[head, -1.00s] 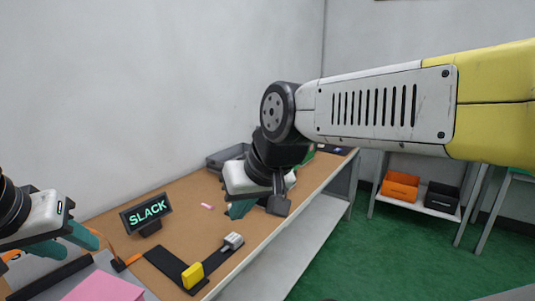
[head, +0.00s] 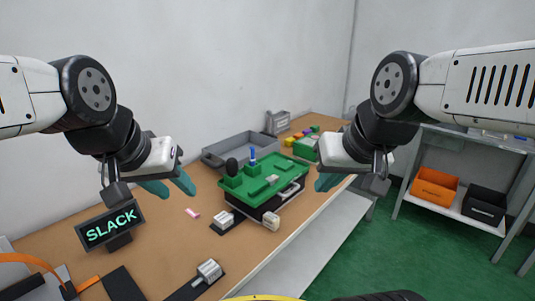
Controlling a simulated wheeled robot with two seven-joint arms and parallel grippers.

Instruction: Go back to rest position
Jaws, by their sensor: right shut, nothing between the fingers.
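My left gripper (head: 169,187) hangs over the left part of the brown workbench (head: 160,235), above and right of the SLACK sign (head: 111,228). Its teal fingers are apart, with nothing seen between them. My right gripper (head: 328,182) is shut and empty, held above the bench's right edge, right of the green-topped fixture (head: 262,182). Both grippers are raised clear of the things on the bench. A lever with a grey handle (head: 208,270) sits on a black strip at the near side. Another pale handle (head: 270,221) shows at the green fixture's front.
A grey tray (head: 238,148) and a green box with coloured blocks (head: 303,144) stand at the back. A pink piece (head: 192,213) lies on the bench. An orange bin (head: 435,187) and a black bin (head: 484,205) sit on a right-hand shelf. Green floor is open between.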

